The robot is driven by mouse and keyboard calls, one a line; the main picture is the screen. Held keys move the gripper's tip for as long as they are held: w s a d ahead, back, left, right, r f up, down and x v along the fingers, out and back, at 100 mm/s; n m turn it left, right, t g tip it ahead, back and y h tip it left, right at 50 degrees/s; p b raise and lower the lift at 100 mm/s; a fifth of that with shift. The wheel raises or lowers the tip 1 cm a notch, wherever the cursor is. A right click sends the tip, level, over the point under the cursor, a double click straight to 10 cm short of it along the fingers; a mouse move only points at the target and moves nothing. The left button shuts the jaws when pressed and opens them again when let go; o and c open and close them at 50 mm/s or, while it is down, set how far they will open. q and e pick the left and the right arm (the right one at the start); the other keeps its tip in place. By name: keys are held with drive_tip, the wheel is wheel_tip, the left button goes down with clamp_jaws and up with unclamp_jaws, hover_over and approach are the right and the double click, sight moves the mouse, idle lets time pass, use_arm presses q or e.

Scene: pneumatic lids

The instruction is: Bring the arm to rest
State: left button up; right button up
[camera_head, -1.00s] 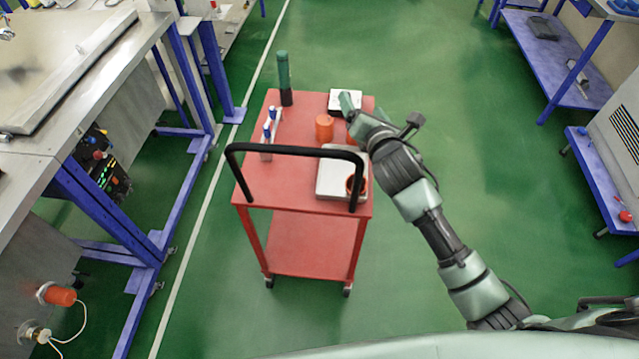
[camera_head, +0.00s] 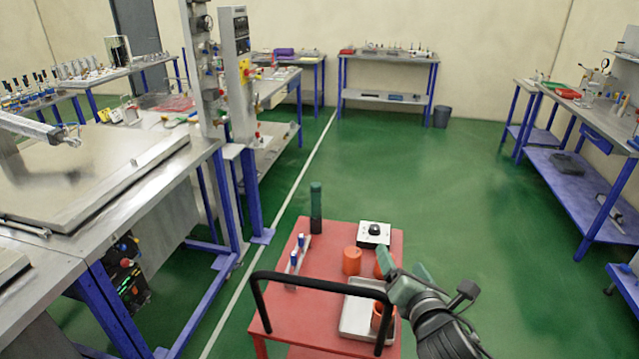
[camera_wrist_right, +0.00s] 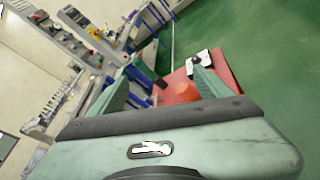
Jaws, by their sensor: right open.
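My right arm comes in from the lower right in the head view. Its gripper (camera_head: 408,278) is above the right edge of the red cart (camera_head: 330,250), close to the orange cups. In the right wrist view its two green fingers (camera_wrist_right: 155,88) stand apart with nothing held between them. An orange cup (camera_head: 352,261) stands on the cart, and a second orange one (camera_head: 380,266) is partly hidden behind the gripper. My left gripper is not in view.
On the cart are a dark green cylinder (camera_head: 316,208), a white box with a black knob (camera_head: 374,234), a small rack with blue-topped pieces (camera_head: 297,256) and a pale tray (camera_head: 358,316) holding an orange cup. A black handle (camera_head: 320,283) rises in front. Green floor is free to the right.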

drive_tip(key=s+f+m+g, duration=0.4)
drive_tip(key=s+f+m, duration=0.2)
drive_tip(key=s+m, duration=0.35)
drive_tip(key=s+f+m+g, duration=0.4)
drive_tip(key=s+f+m, duration=0.2)
drive_tip(key=s+m, duration=0.4)
drive_tip(key=s+f+m+g, duration=0.4)
drive_tip(key=s+f+m, duration=0.3)
drive_tip(key=s, duration=0.4)
wheel_tip(320, 180, down, 32)
drive_tip(key=s+m+g+b, duration=0.1)
drive_tip(key=s+b, duration=0.2)
drive_tip(key=b, duration=0.1)
drive_tip(key=s+d+f+g+b, duration=0.1)
drive_tip(key=s+d+f+b, duration=0.1)
drive_tip(key=s+f, duration=1.3)
drive_tip(key=shift+s+d+f+b, duration=0.3)
drive_tip(key=shift+d+f+b, duration=0.05)
drive_tip(key=shift+d+f, duration=0.45)
